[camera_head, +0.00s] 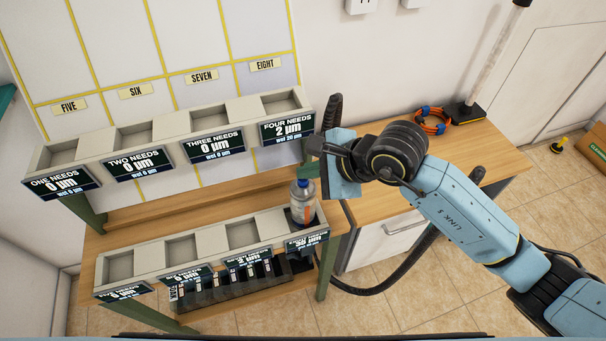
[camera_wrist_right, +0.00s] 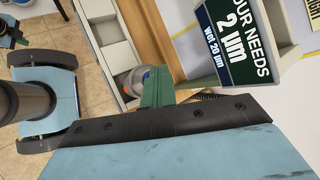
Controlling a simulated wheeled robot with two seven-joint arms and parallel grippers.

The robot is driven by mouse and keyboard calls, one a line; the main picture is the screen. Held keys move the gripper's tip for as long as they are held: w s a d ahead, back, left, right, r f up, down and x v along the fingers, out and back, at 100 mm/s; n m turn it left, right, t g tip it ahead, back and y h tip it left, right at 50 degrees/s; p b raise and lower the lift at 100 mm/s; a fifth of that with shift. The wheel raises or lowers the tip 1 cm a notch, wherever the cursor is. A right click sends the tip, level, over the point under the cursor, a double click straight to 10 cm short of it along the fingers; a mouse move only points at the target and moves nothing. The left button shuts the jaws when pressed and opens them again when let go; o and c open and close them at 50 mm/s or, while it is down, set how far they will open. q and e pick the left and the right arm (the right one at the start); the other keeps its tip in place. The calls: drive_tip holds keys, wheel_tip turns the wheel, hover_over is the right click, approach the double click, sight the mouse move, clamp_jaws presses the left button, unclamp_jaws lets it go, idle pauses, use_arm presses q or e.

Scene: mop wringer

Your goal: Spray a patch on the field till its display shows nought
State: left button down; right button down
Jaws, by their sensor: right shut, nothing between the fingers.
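The field (camera_head: 245,45) is a white wall board with yellow lines and patch labels, FIVE to EIGHT showing. The FOUR NEEDS display (camera_head: 288,129) reads 2 µm, wet 20 µm; it also shows in the right wrist view (camera_wrist_right: 236,38). The ONE (camera_head: 58,184), TWO (camera_head: 137,164) and THREE (camera_head: 212,146) displays read 0 µm. A clear bottle with a blue top and orange mark (camera_head: 303,205) stands in the rightmost compartment of the lower rack. My right gripper (camera_head: 315,146) is shut and empty beside the FOUR display, above the bottle.
The lower rack (camera_head: 175,247) has empty compartments and small displays along its front. A wooden bench (camera_head: 385,212) lies right of the rack, with an orange cable coil (camera_head: 434,120) at its back. A black hose (camera_head: 385,286) loops below my right arm.

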drive_tip(key=shift+r, duration=0.1)
drive_tip(key=shift+r+p, duration=0.5)
drive_tip(key=shift+r, duration=0.3)
wheel_tip(320, 180, up, 5)
drive_tip(key=p, duration=0.3)
idle(1.4)
